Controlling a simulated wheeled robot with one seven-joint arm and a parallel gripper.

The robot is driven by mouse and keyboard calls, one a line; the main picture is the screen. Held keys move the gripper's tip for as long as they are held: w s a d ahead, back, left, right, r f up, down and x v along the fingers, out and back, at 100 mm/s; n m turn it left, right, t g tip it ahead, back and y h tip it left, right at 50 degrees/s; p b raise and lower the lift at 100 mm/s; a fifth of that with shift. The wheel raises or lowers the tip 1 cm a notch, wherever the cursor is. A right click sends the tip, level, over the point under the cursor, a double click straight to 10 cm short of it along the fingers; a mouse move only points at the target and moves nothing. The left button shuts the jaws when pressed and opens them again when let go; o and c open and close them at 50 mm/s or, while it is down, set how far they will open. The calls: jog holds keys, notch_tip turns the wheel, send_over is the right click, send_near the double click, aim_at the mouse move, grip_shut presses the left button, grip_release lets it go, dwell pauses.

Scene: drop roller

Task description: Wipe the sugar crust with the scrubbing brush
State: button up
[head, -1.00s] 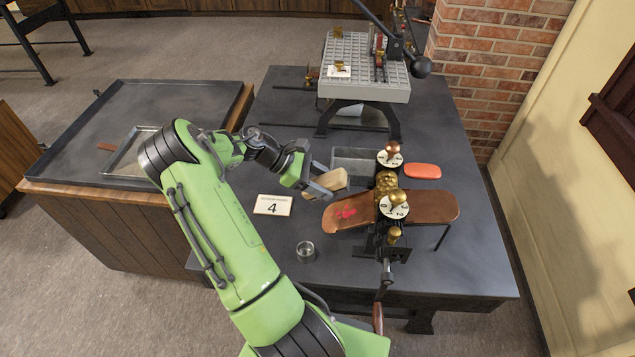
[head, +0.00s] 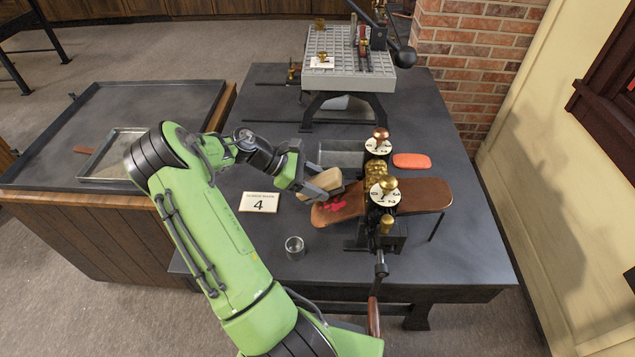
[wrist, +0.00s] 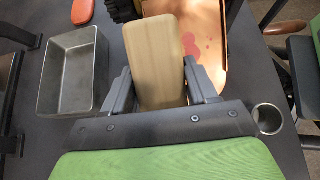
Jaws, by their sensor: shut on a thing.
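The scrubbing brush (head: 322,184) is a tan wooden block. My gripper (head: 317,183) is shut on it, with a finger on each side of the block in the wrist view (wrist: 159,88). The sugar crust appears as red patches (head: 334,205) on the left part of the copper-brown tray (head: 350,207) that runs through the roller machine. The wrist view shows red spots (wrist: 197,47) on the tray just right of the brush. The brush is at the tray's back left edge, beside the red patches. Its bristles are hidden, and I cannot tell if it touches the tray.
Brass rollers with dials (head: 380,182) stand right of the brush. A grey metal bin (head: 340,154) is behind it, and a red-orange bar (head: 411,160) lies beyond. A small metal cup (head: 295,246) and a card marked 4 (head: 259,202) are on the dark table.

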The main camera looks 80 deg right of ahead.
jog(key=shift+s+f, duration=0.35)
jog(key=shift+f, duration=0.2)
